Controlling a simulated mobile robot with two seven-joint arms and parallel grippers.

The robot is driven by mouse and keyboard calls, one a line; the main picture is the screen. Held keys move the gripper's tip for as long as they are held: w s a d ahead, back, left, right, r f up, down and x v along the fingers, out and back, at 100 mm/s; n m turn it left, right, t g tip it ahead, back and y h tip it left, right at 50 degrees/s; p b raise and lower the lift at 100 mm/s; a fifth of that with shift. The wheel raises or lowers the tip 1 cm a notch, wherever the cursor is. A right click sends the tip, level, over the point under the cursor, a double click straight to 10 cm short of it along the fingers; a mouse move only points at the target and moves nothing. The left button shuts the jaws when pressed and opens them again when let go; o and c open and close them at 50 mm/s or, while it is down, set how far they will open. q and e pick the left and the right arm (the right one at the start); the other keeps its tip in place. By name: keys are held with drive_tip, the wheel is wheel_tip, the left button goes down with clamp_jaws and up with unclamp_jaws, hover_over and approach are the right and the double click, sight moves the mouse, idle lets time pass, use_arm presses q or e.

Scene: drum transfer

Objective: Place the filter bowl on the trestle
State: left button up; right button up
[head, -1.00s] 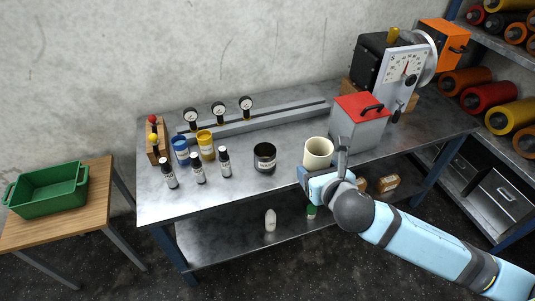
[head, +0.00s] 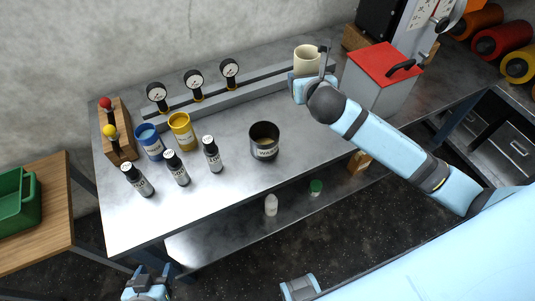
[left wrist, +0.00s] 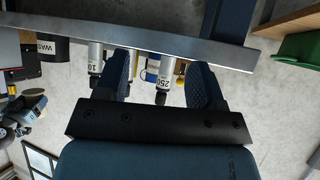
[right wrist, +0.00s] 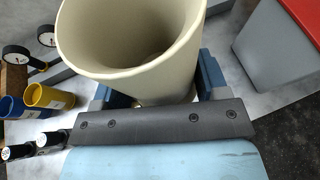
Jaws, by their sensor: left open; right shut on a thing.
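The cream bowl (head: 307,60), which I take as the filter bowl, is held upright by my right gripper (head: 312,82). It appears lifted above the bench. In the right wrist view the bowl (right wrist: 135,45) fills the space between the fingers, and its inside looks empty. My left gripper (head: 152,272) is open and empty, low in front of the bench's front edge. Its two spread fingers (left wrist: 165,85) also show in the left wrist view. The wooden-topped trestle (head: 52,215) stands left of the bench, partly cut off by the picture edge.
A green bin (head: 17,212) sits on the trestle, with bare wood beside it. The metal bench (head: 225,205) carries bottles, a blue cup (head: 149,140), a yellow cup (head: 182,130), a dark can (head: 264,142), gauges and a red-lidded box (head: 380,85). Its front middle is clear.

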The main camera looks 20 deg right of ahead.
drive_tip(key=w+d+f+b, duration=0.1)
drive_tip(key=f+b, duration=0.1)
drive_tip(key=shift+w+d+f+m+h, duration=0.3)
drive_tip(key=shift+w+d+m, duration=0.05)
drive_tip(key=shift+d+m, duration=0.05)
drive_tip(key=shift+w+d+f+b, duration=0.15)
drive_tip(key=shift+d+b, duration=0.05)
drive_tip(key=shift+b, duration=0.1)
drive_tip(key=b, duration=0.2)
hover_over(300, 134)
wheel_tip(300, 134, down, 16)
drive_tip(key=shift+r, duration=0.1)
wheel_tip(300, 134, down, 4)
drive_tip(key=shift+f+b, duration=0.1)
drive_tip(key=shift+b, duration=0.4)
use_arm(q)
drive_tip(key=f, duration=0.5)
drive_tip(key=shift+d+f, duration=0.1)
drive_tip(key=shift+d, duration=0.25)
use_arm(e)
drive_tip(key=o, duration=1.8)
use_arm(q)
drive_tip(key=shift+f, duration=0.1)
